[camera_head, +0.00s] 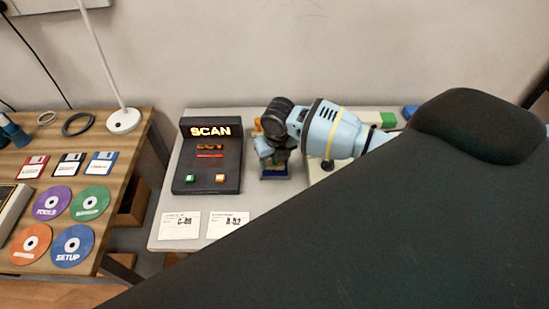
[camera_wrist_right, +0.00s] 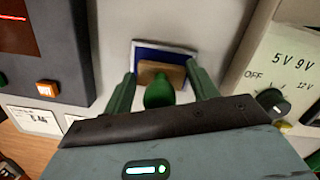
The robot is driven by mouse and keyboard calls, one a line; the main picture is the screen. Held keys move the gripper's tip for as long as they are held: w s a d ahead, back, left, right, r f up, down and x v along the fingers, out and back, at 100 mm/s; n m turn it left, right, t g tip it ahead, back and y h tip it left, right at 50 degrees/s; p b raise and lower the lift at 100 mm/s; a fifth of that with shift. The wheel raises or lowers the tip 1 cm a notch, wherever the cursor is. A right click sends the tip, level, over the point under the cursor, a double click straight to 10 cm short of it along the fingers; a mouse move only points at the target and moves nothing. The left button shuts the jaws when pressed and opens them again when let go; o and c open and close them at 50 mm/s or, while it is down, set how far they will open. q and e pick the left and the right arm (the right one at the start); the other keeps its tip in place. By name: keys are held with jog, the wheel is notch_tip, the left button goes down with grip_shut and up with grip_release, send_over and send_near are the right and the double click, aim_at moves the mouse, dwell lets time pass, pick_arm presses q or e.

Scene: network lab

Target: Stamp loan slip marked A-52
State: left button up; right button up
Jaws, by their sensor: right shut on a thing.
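Two white slips lie at the table's front: one marked A-52 (camera_head: 227,224), and another (camera_head: 180,225), apparently C-88, to its left. My right gripper (camera_head: 274,156) is over the table, right of the scanner. In the right wrist view, the gripper (camera_wrist_right: 163,92) is shut on the green knob of a stamp (camera_wrist_right: 159,94) with a wooden block. The pad (camera_head: 275,175) shows below the gripper in the head view. My left gripper is not in view.
A black scanner (camera_head: 207,155) with a lit SCAN sign stands behind the slips. A device with a voltage dial (camera_wrist_right: 272,100) stands right of the pad. The left wooden table holds discs (camera_head: 72,245), floppy disks (camera_head: 68,164) and a lamp (camera_head: 124,120).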

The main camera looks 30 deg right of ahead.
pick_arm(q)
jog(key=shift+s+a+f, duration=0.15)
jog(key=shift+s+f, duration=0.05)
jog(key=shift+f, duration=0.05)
pick_arm(e)
jog(key=shift+f, duration=0.3)
jog(key=shift+f, duration=0.25)
dwell(1.1)
jog(key=shift+r+p, duration=0.4)
jog(key=shift+r, duration=2.2)
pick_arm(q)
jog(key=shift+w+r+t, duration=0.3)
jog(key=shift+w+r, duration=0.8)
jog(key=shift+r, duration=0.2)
pick_arm(e)
jog(key=shift+r, duration=1)
